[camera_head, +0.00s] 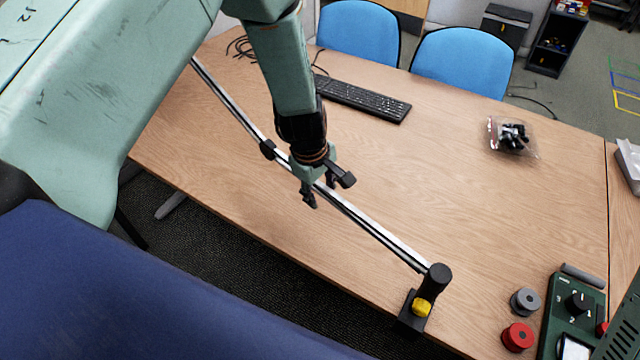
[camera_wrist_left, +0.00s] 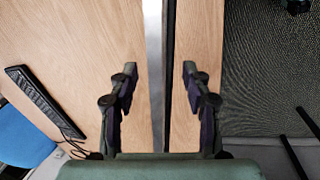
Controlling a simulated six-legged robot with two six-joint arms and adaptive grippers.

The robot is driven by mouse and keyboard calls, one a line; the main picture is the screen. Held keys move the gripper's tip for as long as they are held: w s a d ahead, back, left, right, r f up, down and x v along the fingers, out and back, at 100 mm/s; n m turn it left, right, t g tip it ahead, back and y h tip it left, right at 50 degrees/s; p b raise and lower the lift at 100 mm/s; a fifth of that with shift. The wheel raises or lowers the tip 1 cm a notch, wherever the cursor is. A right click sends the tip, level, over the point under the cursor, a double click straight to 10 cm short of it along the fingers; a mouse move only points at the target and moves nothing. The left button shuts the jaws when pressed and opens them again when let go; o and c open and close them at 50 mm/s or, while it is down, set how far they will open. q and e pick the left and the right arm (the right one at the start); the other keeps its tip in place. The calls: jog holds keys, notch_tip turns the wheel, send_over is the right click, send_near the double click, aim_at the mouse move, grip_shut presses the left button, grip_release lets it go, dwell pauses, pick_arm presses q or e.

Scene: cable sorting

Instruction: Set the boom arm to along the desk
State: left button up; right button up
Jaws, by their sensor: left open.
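The boom arm (camera_head: 375,229) is a long silver and black rail. It runs from a black post with a yellow knob (camera_head: 422,307) at the desk's near edge toward the upper left. In the left wrist view the boom arm (camera_wrist_left: 154,40) looks nearly parallel to the desk edge. A small black piece (camera_head: 267,149) sits on it. My left gripper (camera_head: 326,190) is over the rail, about midway along it. In the left wrist view its open fingers (camera_wrist_left: 159,72) stand on either side of the rail, with gaps on both sides. My right gripper is not in view.
The wooden desk (camera_head: 460,190) is clear in the middle. A keyboard (camera_head: 362,99) and loose cables lie at the back left, a clear bag of black parts (camera_head: 513,138) at the back right. Grey and red spools (camera_head: 517,336) and a green control box (camera_head: 570,310) stand at the lower right.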

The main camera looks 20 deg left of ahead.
pick_arm(q)
notch_tip(320, 180, up, 12)
jog(key=s, duration=0.2)
jog(key=shift+a, duration=0.4)
jog(key=shift+s+f, duration=0.1)
jog(key=s+a+f+m+g+b, duration=0.1)
jog(key=s+f+m+b, duration=0.25)
jog(key=s+f, duration=0.45)
jog(key=s+a+f+m+b, duration=0.15)
jog(key=s+f+b, duration=0.25)
jog(key=f, duration=0.9)
jog(key=s+f+m+b, duration=0.3)
jog(key=s+f, duration=0.3)
jog(key=s, duration=0.3)
jog(key=s+d+f+m+g+b, duration=0.1)
jog(key=s+f+m+b, duration=0.3)
jog(key=s+f, duration=0.3)
jog(key=shift+s+m+y, duration=0.4)
jog(key=shift+s+m, duration=0.4)
jog(key=shift+s, duration=0.35)
jog(key=shift+c, duration=1.2)
jog(key=shift+s+a, duration=0.1)
